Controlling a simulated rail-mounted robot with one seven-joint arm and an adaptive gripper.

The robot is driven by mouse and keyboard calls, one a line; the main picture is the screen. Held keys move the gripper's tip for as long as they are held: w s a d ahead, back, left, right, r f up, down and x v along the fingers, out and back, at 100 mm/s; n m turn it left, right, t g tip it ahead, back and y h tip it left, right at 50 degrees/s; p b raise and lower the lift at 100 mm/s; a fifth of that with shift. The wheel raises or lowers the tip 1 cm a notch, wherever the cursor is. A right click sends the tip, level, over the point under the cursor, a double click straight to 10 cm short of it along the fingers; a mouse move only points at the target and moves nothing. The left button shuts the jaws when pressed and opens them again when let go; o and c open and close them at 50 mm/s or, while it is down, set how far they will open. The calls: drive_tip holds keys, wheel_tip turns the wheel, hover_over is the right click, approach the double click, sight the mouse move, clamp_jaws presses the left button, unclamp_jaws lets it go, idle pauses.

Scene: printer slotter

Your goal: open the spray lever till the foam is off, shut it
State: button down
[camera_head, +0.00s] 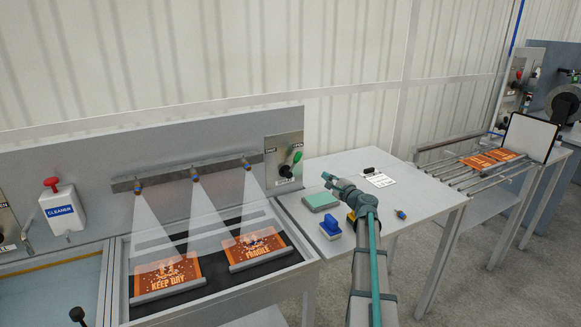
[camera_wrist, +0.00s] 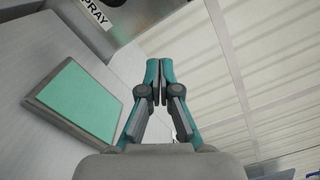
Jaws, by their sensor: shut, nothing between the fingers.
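The spray lever (camera_head: 297,157) has a green grip and sits on a metal panel (camera_head: 272,150) at the right end of the wash tray's back wall. It tilts up and right toward the right-hand label. Three nozzles throw fans of spray (camera_head: 195,215) onto two orange plates, KEEP DRY (camera_head: 165,272) and FRAGILE (camera_head: 250,248). Pale specks, possibly foam, show on both plates. My gripper (camera_head: 328,178) is shut and empty, to the right of and a little below the lever, apart from it. In the wrist view, its fingertips (camera_wrist: 158,80) meet; the lever is not visible there.
A green pad (camera_head: 320,200), also in the wrist view (camera_wrist: 80,100), and a blue stamp (camera_head: 330,228) lie on the side table (camera_head: 425,190). A cleaner dispenser (camera_head: 62,210) hangs at left. More orange plates (camera_head: 492,158) lie on the right-hand rack.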

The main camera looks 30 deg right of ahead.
drive_tip(key=shift+d, duration=0.1)
drive_tip(key=w+a+r+p, duration=0.2)
drive_tip(key=w+a+p, duration=0.1)
drive_tip(key=w, duration=0.7)
drive_tip(key=shift+w+a+p, duration=0.3)
drive_tip(key=shift+w+p, duration=0.1)
drive_tip(key=shift+p, duration=0.5)
drive_tip(key=shift+r+b, duration=0.1)
drive_tip(key=shift+b, duration=0.45)
